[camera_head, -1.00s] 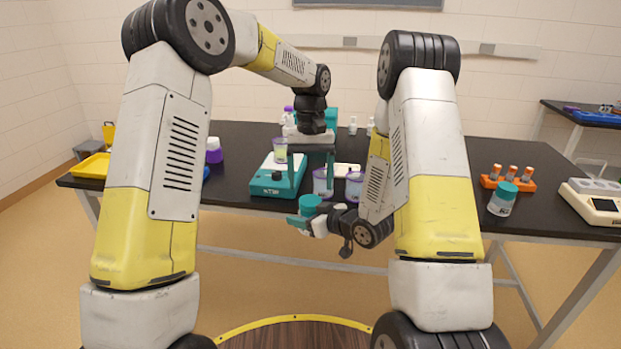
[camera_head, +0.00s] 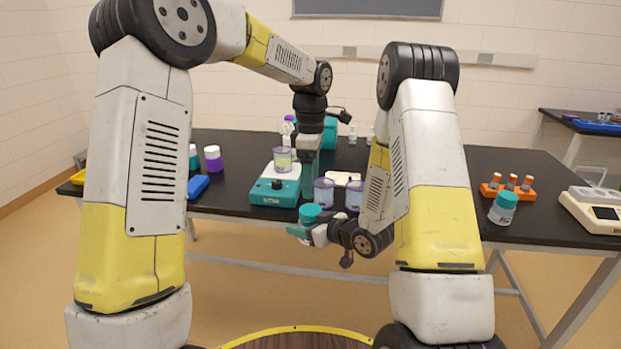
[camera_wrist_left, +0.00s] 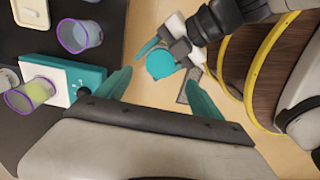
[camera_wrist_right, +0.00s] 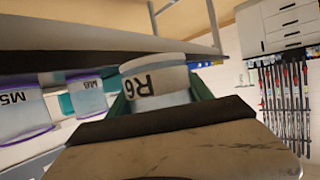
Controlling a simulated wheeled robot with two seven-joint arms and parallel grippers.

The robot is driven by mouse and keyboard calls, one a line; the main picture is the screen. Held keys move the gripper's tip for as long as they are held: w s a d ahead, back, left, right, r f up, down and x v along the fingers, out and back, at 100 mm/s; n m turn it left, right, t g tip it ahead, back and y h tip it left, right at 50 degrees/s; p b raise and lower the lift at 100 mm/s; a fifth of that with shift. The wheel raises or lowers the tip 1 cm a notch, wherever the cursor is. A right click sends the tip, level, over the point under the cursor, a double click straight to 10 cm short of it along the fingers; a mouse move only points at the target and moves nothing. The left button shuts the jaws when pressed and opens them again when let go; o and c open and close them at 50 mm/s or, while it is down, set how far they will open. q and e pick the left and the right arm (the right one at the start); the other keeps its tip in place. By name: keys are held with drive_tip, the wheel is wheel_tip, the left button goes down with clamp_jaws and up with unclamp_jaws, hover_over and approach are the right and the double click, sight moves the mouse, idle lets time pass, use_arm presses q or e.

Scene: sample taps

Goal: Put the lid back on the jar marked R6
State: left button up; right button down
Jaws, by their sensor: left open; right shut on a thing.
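My right gripper (camera_head: 318,236) is shut on the jar marked R6 (camera_wrist_right: 155,84), held in front of the table edge. The label is upside down in the right wrist view. A round teal lid (camera_head: 310,211) sits on top of the held jar; it also shows in the left wrist view (camera_wrist_left: 160,64). Whether it is fully seated I cannot tell. My left gripper (camera_head: 307,190) is open and empty above the lid, pointing down. In the left wrist view, the lid appears beyond and between its spread fingers (camera_wrist_left: 157,80).
Purple-rimmed beakers (camera_head: 323,191) stand by the table's front edge behind the jar. Another beaker (camera_head: 283,160) stands on the teal-and-white device (camera_head: 275,190). A teal-lidded jar (camera_head: 503,207) and an orange rack (camera_head: 508,190) stand at the right.

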sight(310, 209)
use_arm(q)
drive_tip(key=shift+f, duration=0.1)
drive_tip(key=shift+f, duration=3.9)
drive_tip(key=c, duration=1.5)
drive_tip(key=m, duration=0.6)
drive_tip(key=shift+m, duration=0.3)
drive_tip(key=shift+c, duration=0.2)
drive_tip(key=m, duration=0.6)
drive_tip(key=o, duration=1.5)
drive_tip(key=shift+o, duration=0.2)
